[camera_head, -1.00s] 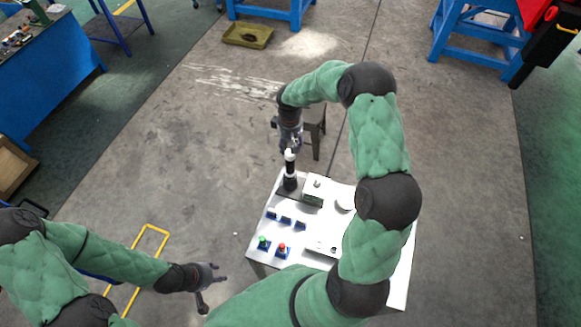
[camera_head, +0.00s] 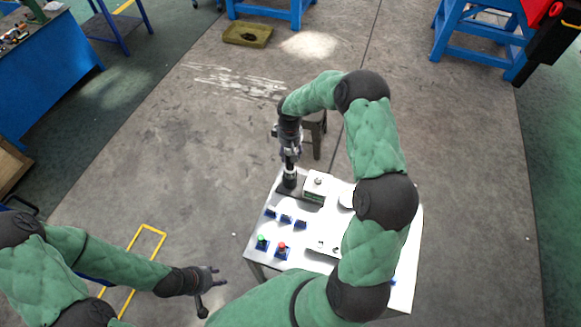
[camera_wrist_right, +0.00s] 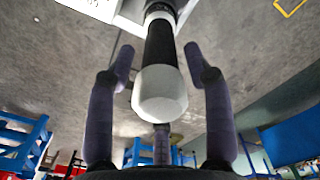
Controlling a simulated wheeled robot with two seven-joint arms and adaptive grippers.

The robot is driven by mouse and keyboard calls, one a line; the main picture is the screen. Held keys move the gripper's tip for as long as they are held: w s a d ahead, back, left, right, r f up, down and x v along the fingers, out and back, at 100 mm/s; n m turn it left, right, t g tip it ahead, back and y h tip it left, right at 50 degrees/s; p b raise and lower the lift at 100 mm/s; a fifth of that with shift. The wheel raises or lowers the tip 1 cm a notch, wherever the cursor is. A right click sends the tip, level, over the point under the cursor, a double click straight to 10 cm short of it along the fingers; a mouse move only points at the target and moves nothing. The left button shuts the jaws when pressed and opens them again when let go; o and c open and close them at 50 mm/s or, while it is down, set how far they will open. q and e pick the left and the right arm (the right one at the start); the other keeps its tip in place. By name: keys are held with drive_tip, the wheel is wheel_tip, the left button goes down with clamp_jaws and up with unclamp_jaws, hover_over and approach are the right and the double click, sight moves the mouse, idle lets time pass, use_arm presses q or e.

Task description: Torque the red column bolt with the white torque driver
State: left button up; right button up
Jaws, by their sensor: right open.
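The white torque driver (camera_head: 290,177) stands upright in a dark holder at the back left of the white table; its black grip and white end cap (camera_wrist_right: 160,95) show large in the right wrist view. My right gripper (camera_head: 290,157) is over the driver from above, its two fingers (camera_wrist_right: 159,65) open on either side of the cap and grip, with gaps showing. A red-topped piece (camera_head: 281,247) on a blue block, apparently the red column bolt, is at the table's front left. My left gripper (camera_head: 216,277) is open and empty, left of the table.
A green-topped piece (camera_head: 262,240) stands left of the red one. Several small blue blocks (camera_head: 286,219) are in a row behind them. A pale box (camera_head: 317,185) stands right of the driver. My right arm hides the table's right part. A dark stool (camera_head: 315,128) stands behind.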

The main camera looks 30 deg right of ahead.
clamp_jaws()
drive_tip(key=shift+w+r, duration=0.1)
drive_tip(key=shift+r, duration=0.25)
drive_tip(key=shift+r+p, duration=2.9)
drive_tip(key=shift+r, duration=2.55)
